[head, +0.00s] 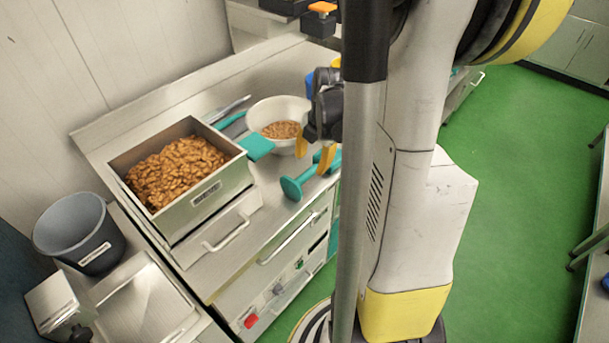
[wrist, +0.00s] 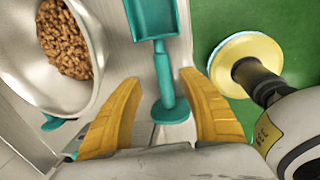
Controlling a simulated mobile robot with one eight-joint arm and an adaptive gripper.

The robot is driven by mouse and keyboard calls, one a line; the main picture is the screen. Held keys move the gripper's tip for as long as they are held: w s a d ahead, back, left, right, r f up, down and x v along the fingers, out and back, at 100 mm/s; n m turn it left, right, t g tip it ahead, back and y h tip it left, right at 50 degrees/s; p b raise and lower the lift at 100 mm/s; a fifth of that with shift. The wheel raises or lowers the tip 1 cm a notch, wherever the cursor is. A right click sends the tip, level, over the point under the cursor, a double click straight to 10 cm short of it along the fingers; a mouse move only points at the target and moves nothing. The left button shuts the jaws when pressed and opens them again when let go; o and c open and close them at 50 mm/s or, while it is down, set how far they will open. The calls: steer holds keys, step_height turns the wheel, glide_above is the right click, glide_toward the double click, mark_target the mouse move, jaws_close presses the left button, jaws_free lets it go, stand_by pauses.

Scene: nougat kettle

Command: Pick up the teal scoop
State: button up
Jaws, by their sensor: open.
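The teal scoop (head: 298,184) lies near the front edge of the steel counter, just right of the white bowl, partly hidden by my gripper and arm. In the wrist view the teal scoop (wrist: 166,82) has its squared pan at the top and its handle running down to a round end. My gripper (head: 313,153) is open and empty above the scoop, its yellow fingers pointing down. In the wrist view my gripper (wrist: 161,82) has one finger on each side of the handle, with gaps visible. I cannot tell how far above it the fingertips are.
A bowl of nuts (head: 262,108) stands close left of my gripper, also large in the wrist view (wrist: 90,75). Another teal tool (head: 258,147) lies by the steel bin (head: 215,200) of nuts. A grey bucket (head: 75,225) stands far left. Green floor (head: 530,160) lies beyond the counter edge.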

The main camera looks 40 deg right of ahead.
mark_target(311, 170)
steer(key=f+b, duration=0.2)
steer(key=f, duration=0.1)
steer(key=f+b, duration=0.1)
steer(key=f, duration=0.1)
steer(key=shift+w+f, duration=0.25)
steer(key=shift+w, duration=0.05)
steer(key=shift+r, duration=0.1)
jaws_close()
